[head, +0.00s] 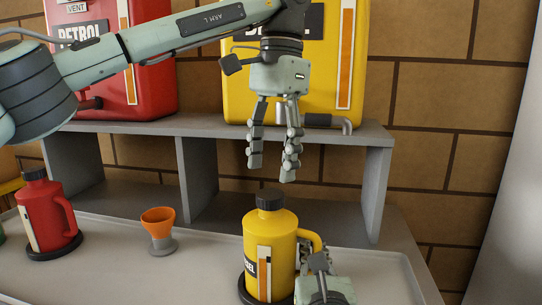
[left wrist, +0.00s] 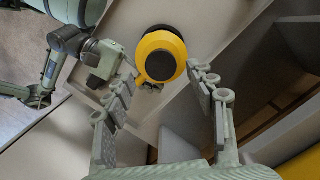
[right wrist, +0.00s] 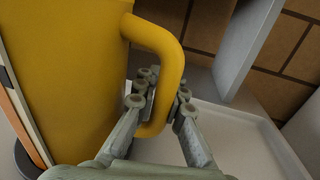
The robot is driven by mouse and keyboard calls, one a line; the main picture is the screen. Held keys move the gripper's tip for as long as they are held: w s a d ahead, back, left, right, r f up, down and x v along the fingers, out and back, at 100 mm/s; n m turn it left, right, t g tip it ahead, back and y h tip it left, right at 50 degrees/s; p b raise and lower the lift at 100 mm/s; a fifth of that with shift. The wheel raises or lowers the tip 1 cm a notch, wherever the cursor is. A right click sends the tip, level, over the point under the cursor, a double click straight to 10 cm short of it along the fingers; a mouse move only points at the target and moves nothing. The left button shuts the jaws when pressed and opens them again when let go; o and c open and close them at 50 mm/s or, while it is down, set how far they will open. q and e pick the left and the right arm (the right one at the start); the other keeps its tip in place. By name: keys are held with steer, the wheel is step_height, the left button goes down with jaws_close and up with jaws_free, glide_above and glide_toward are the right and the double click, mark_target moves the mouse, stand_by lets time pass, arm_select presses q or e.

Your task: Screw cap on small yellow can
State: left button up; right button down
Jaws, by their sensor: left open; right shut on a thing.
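The small yellow can (head: 284,240) stands upright in the tray at the front, with a dark cap (head: 270,199) on its neck. Whether the cap is tight cannot be told. My left gripper (head: 271,170) points down with its fingers open, above the cap and apart from it. In the left wrist view the cap (left wrist: 160,66) shows beyond and between the open fingers (left wrist: 165,85). My right gripper (head: 318,262) is at the can's right side. In the right wrist view its fingers (right wrist: 160,105) are shut on the can's yellow handle (right wrist: 168,55).
A red can (head: 45,215) stands at the left of the grey tray (head: 120,265). An orange funnel (head: 159,222) stands between the cans. Behind is a grey shelf (head: 198,180) bearing a large red tank (head: 155,90) and a large yellow tank (head: 385,70).

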arm_select(q)
steer(key=n, duration=0.6)
steer(key=shift+r+n, duration=0.2)
steer(key=shift+n, duration=0.2)
steer(key=n, duration=0.7)
steer(key=shift+r, duration=0.25)
steer(key=n, duration=0.7)
steer(key=shift+a+r+n, duration=0.1)
steer(key=shift+r+n, duration=0.1)
steer(key=shift+n, duration=0.1)
steer(key=n, duration=0.7)
steer(key=shift+r+t+h, duration=0.25)
steer(key=shift+t+h, duration=0.05)
steer(key=n, duration=0.5)
steer(key=shift+r, duration=0.15)
steer(key=n, duration=0.5)
steer(key=shift+r, duration=0.15)
steer(key=n, duration=0.4)
steer(key=shift+r+n, duration=0.15)
steer(key=shift+n, duration=0.15)
steer(key=n, duration=0.4)
steer(key=shift+r+n, duration=0.15)
steer(key=shift+n, duration=0.25)
